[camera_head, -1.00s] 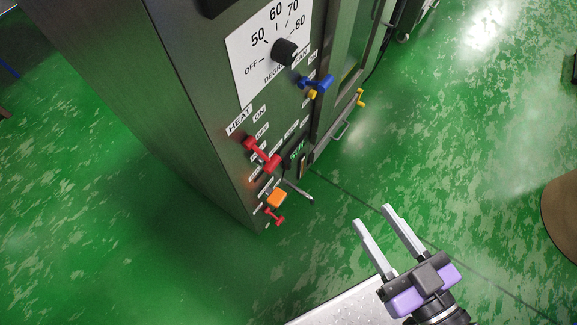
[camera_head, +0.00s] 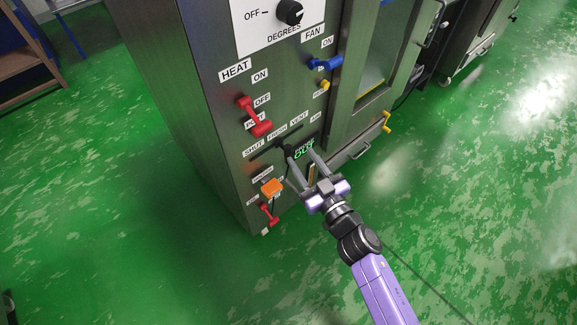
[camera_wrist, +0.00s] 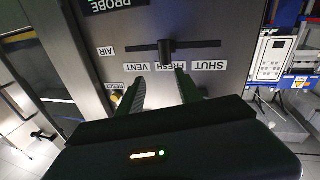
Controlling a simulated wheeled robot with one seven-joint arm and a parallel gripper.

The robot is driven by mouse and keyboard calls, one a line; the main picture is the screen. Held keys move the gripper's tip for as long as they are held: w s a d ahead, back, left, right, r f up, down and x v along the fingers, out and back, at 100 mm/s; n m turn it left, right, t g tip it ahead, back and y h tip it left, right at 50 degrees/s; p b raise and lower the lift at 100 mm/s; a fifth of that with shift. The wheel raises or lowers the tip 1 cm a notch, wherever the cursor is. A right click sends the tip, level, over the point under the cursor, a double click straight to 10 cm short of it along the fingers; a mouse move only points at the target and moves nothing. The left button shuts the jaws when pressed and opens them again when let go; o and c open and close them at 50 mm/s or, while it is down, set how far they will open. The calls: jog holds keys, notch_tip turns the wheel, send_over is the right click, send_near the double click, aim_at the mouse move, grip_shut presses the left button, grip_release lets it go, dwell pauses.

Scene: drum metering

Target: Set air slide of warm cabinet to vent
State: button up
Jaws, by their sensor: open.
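The warm cabinet (camera_head: 225,110) stands at upper left of the head view. Its air slide is a black knob on a dark horizontal slot, clear in the wrist view (camera_wrist: 166,50), where the labels appear upside down. The knob stands by the FRESH label (camera_wrist: 172,66), between VENT (camera_wrist: 136,67) and SHUT (camera_wrist: 208,65). In the head view the knob (camera_head: 288,150) is partly behind my gripper. My gripper (camera_head: 301,153) is open and empty in front of the panel. Its fingertips (camera_wrist: 160,76) lie just below the knob in the wrist view; contact cannot be told.
A red HEAT lever (camera_head: 256,117) is left of the slot, and a blue FAN handle (camera_head: 324,63) is above right. The green floor (camera_head: 450,190) to the right is open.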

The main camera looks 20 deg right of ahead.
aim_at(288, 151)
jog(key=shift+m+g+y, duration=0.3)
jog(key=shift+m+g, duration=0.1)
jog(key=shift+m, duration=0.1)
jog(key=shift+w+a+f+b, duration=0.3)
jog(key=shift+w+f, duration=0.15)
jog(key=shift+w, duration=0.65)
jog(key=shift+w+a+f+b, duration=0.15)
jog(key=shift+w+a+f, duration=0.25)
jog(key=shift+w, duration=0.7)
jog(key=shift+w+a+f+b, duration=0.25)
jog(key=shift+w+f, duration=0.2)
jog(key=shift+w, duration=0.65)
grip_shut()
jog(key=shift+d, duration=0.1)
